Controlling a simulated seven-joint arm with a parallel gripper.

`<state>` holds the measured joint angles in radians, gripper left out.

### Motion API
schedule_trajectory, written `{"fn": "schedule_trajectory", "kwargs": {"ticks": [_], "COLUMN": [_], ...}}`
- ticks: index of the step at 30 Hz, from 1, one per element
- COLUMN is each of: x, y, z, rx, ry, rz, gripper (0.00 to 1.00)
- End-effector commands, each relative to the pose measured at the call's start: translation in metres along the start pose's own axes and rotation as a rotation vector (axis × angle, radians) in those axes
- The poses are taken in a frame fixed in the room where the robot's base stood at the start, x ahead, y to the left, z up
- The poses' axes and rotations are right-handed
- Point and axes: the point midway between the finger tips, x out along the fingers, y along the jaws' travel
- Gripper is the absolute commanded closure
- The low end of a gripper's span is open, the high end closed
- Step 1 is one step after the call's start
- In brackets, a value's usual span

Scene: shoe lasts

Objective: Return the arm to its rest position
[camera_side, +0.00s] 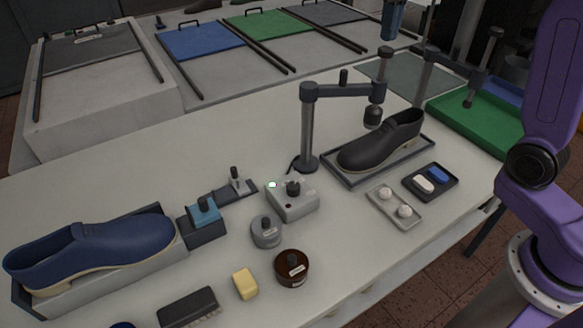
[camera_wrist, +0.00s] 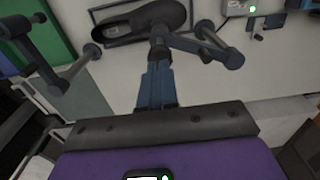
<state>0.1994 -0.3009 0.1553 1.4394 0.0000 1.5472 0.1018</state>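My gripper (camera_wrist: 158,62) shows in the wrist view as two blue-grey fingers side by side, with no gap visible between them. It looks shut, and I see nothing held. Its fingertips overlap the dark jointed stand arm (camera_wrist: 195,47) in the picture; I cannot tell the distance between them. The black shoe (camera_side: 378,146) rests on a grey tray (camera_side: 420,158) under the stand arm (camera_side: 345,90). It also shows in the wrist view (camera_wrist: 135,22), beyond my fingers.
A blue shoe (camera_side: 90,250) lies on a block at the left. A white box with a green light (camera_side: 292,205), a brown jar (camera_side: 291,270), a yellow block (camera_side: 245,284) and a brush (camera_side: 188,307) stand mid-table. A green tray (camera_side: 470,115) is at the right.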

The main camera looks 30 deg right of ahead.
Motion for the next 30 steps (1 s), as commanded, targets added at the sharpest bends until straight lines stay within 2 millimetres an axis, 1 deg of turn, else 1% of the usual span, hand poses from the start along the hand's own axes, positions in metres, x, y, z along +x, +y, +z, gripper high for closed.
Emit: {"fn": "schedule_trajectory", "kwargs": {"ticks": [4, 17, 20, 23, 26, 30], "x": [-0.003, -0.002, 0.001, 0.006, 0.014, 0.027], "y": [0.000, -0.002, -0.009, -0.021, -0.037, -0.058], "z": [0.000, 0.001, 0.004, 0.010, 0.020, 0.042], "rx": [0.000, -0.007, -0.036, -0.090, -0.158, -0.265], "ry": [0.000, 0.002, 0.012, 0.028, 0.047, 0.065], "rz": [0.000, -0.001, -0.007, -0.019, -0.032, -0.047], "gripper": [1.00, 1.00, 1.00, 1.00, 1.00, 1.00]}}
